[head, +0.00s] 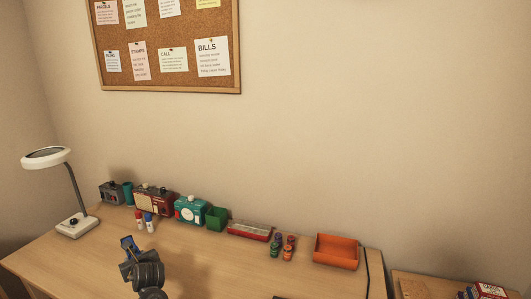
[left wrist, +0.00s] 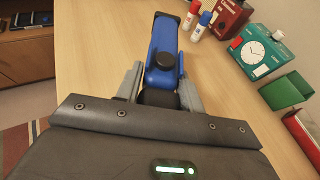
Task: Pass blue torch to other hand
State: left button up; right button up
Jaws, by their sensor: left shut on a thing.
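The blue torch (left wrist: 162,52) with a black round knob is between the fingers of my left gripper (left wrist: 158,85) in the left wrist view. The fingers press on it from both sides, and its far end points away from the wrist. In the head view the blue torch (head: 129,246) shows small at the end of my left arm, over the desk. My left gripper (head: 128,263) is partly hidden there by my own wrist. My right gripper is in neither view.
On the desk (head: 215,262) stand a lamp (head: 74,225), glue sticks (head: 148,221), a red box (head: 155,203), a teal box (head: 191,210), a green bin (head: 217,218), a red tray (head: 250,230), several small jars (head: 289,247) and an orange tray (head: 337,251). The front middle is clear.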

pick_arm(q)
jog(key=d+r+m+t+h, duration=0.2)
jog(key=d+r+m, duration=0.1)
jog(key=d+r, duration=0.4)
jog(key=s+d+r+m+t+h, duration=0.2)
jog(key=s+d+r+m+h, duration=0.3)
jog(key=s+d+r, duration=0.9)
notch_tip(320, 180, up, 3)
jog(key=shift+d+r+m+h, duration=0.2)
jog(key=shift+d+m+h, duration=0.2)
jog(key=shift+d+h, duration=0.6)
jog(key=shift+a, duration=0.2)
